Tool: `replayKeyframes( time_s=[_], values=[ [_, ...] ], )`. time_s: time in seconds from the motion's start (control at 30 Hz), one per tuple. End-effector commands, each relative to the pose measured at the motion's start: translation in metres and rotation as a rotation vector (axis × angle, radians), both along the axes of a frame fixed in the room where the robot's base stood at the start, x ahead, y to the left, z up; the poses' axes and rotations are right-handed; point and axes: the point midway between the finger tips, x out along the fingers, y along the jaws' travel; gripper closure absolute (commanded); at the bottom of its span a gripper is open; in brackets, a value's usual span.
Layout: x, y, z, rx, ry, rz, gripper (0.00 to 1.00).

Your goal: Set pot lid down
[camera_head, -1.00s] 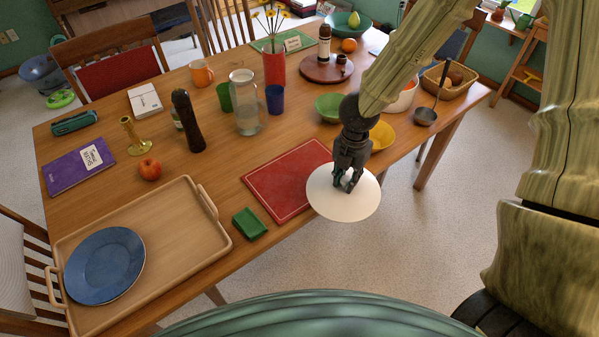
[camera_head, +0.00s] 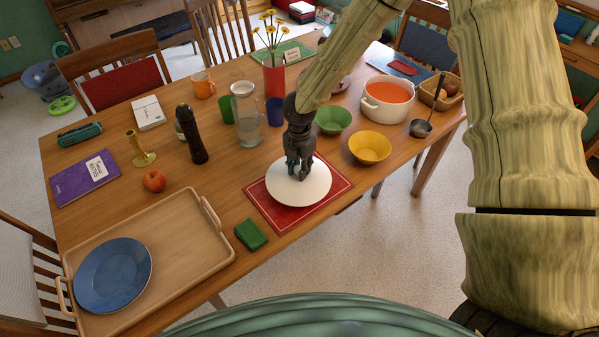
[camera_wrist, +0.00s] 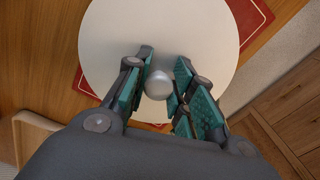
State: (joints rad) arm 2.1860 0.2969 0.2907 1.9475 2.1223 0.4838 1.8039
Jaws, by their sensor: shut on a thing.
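The pot lid (camera_head: 312,193) is a round white disc over the red place mat (camera_head: 338,180) near the table's front edge. In the wrist view the lid (camera_wrist: 125,40) fills the upper middle, with a shiny round knob (camera_wrist: 158,85) between the fingers. My gripper (camera_head: 299,172) points down and is shut on the lid by its knob. The lid looks level and covers the mat's middle; I cannot tell whether it touches the mat. The white pot (camera_head: 372,107) with orange contents stands uncovered at the back right.
A yellow bowl (camera_head: 370,147) and a green bowl (camera_head: 333,120) stand right of and behind the mat. A glass jar (camera_head: 246,115) stands behind.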

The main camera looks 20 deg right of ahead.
Motion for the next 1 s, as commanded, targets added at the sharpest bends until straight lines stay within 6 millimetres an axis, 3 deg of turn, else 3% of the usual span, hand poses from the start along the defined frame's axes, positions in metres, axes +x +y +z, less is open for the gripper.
replayKeyframes(
  time_s=[0.43,0.83,0.87,0.97,1.0],
  values=[
    [0.0,0.0,-0.032,0.0,0.0,0.001,1.0],
    [0.0,0.0,-0.038,0.001,-0.001,0.001,1.0],
    [0.0,0.0,-0.038,0.001,-0.001,0.001,0.74],
    [0.0,0.0,-0.037,0.001,-0.001,0.001,0.56],
    [0.0,0.0,-0.037,0.001,-0.001,0.001,0.54]
  ],
)
